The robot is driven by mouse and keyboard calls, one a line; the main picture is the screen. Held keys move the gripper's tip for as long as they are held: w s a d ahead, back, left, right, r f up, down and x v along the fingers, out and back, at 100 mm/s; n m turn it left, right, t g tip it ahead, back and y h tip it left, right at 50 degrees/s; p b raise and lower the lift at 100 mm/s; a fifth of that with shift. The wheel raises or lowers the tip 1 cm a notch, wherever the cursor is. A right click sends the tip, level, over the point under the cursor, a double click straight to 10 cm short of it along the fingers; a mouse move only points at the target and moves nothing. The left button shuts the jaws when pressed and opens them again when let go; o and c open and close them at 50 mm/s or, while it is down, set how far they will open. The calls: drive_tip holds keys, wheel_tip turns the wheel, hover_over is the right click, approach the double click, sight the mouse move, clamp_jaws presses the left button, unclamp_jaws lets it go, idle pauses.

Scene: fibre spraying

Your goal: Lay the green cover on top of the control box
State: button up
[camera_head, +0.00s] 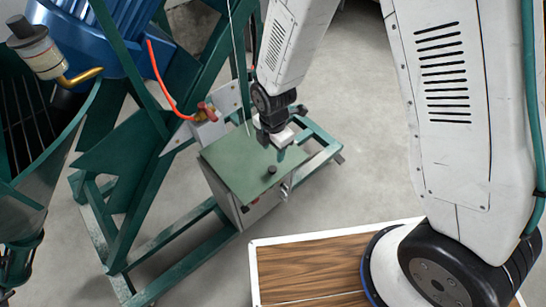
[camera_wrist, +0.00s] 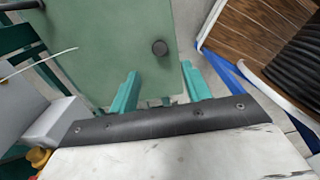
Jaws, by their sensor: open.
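A green steel frame (camera_head: 137,195) surrounds the box, with a blue motor (camera_head: 105,35) above left. A red hose (camera_head: 162,85) runs to a fitting (camera_head: 205,112) behind the box. A thin pale wire crosses near the cover. A wood-topped surface (camera_head: 305,268) stands in front; grey floor is open at right.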

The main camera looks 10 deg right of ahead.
drive_tip(key=s+d+r+m, duration=0.2)
drive_tip(key=d+r+m, duration=0.4)
drive_tip(key=r, duration=0.5)
drive_tip(key=s+d+r+m, duration=0.1)
drive_tip(key=d+r+m, duration=0.4)
drive_tip(key=r, duration=0.6)
drive_tip(key=s+d+r+m, duration=0.5)
drive_tip(key=s+r+m, duration=0.1)
drive_tip(key=s+m, duration=0.1)
drive_tip(key=s+d+r+m+t, duration=0.1)
drive_tip(key=s+d+r+m, duration=0.3)
drive_tip(key=s, duration=0.5)
drive_tip(key=r+m, duration=0.1)
drive_tip(key=m, duration=0.1)
drive_tip(key=shift+s+d+r+m, duration=0.3)
drive_tip(key=shift+d+r+m, duration=0.05)
drive_tip(key=shift+d+m, duration=0.05)
